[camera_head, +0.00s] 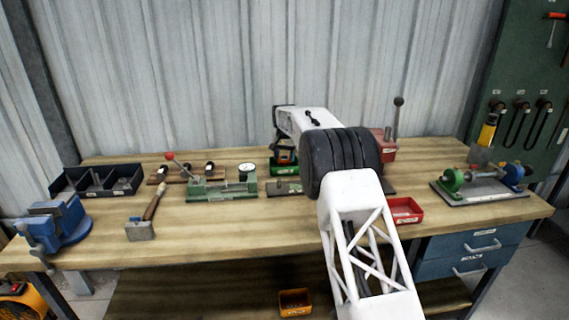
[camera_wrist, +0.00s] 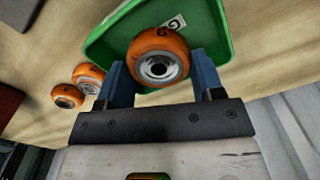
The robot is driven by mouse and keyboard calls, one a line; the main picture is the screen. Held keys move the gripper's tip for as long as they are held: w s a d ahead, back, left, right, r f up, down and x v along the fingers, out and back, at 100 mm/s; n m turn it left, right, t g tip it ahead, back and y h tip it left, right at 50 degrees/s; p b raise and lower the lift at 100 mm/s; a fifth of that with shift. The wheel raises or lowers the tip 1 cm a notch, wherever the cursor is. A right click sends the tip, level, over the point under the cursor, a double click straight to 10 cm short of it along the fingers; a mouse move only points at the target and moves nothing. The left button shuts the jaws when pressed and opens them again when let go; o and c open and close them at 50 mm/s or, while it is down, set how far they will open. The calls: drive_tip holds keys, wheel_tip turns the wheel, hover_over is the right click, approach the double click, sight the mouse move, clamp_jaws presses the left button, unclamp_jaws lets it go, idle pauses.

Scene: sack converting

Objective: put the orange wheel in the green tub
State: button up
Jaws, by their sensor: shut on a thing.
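An orange wheel (camera_wrist: 158,58) with a pale hub and dark centre sits between the two blue fingers of my gripper (camera_wrist: 160,72) in the wrist view. The gripper is shut on it. The green tub (camera_wrist: 216,30), with a white label, lies directly behind the wheel in that view. The wheel overlaps the tub's outline; I cannot tell whether it is above the tub or inside it. In the head view the green tub (camera_head: 283,157) shows at the back of the bench, partly hidden by my arm, which also hides most of the gripper and wheel.
Two more orange wheels, a nearer one (camera_wrist: 88,77) and a farther one (camera_wrist: 67,97), lie beside the tub in the wrist view. A green fixture with a gauge (camera_head: 222,188) stands left of the tub. A red bin (camera_head: 404,211) is at the front right.

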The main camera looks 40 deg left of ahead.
sight(285, 157)
drive_tip(key=shift+f, duration=1.65)
drive_tip(key=shift+f, duration=0.1)
drive_tip(key=o, duration=0.8)
drive_tip(key=shift+c, duration=0.2)
wheel_tip(285, 157, up, 12)
drive_tip(key=shift+r, duration=0.1)
